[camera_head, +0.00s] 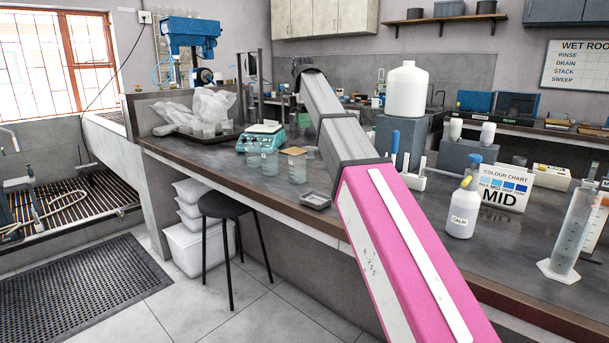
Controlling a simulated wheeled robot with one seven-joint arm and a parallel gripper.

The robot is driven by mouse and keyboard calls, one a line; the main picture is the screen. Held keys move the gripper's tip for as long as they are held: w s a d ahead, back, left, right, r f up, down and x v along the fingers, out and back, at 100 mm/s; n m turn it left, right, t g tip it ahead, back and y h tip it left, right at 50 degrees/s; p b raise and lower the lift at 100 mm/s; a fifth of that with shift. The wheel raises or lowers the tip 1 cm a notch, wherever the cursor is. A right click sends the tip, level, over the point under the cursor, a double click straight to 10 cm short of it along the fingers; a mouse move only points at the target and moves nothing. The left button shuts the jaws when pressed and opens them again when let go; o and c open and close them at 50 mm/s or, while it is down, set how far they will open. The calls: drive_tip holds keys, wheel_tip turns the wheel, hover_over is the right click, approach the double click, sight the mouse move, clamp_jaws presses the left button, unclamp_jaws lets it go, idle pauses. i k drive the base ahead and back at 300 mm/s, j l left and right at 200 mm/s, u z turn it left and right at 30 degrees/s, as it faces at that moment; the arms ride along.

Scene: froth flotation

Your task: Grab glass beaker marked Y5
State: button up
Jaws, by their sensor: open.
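Several clear glass beakers stand in a group on the dark bench top, left of my arm. One beaker (253,157) is at the left, a second beaker (269,162) is just right of it, and a third beaker (297,171) stands under or in front of a brown square piece. Their marks are too small to read, so I cannot tell which is Y5. My pink and grey arm crosses the middle of the view and rises away over the bench. My gripper does not show; the far end of the arm hides what lies beyond it.
A teal balance (262,141) is behind the beakers, and a small grey dish (315,200) lies near the bench edge. A black stool (226,205) stands before the bench. Right of my arm are a spray bottle (462,212), a colour chart (502,188) and a tall cylinder (573,235).

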sight(298, 169)
drive_tip(key=k+j, duration=0.8)
drive_tip(key=j, duration=0.15)
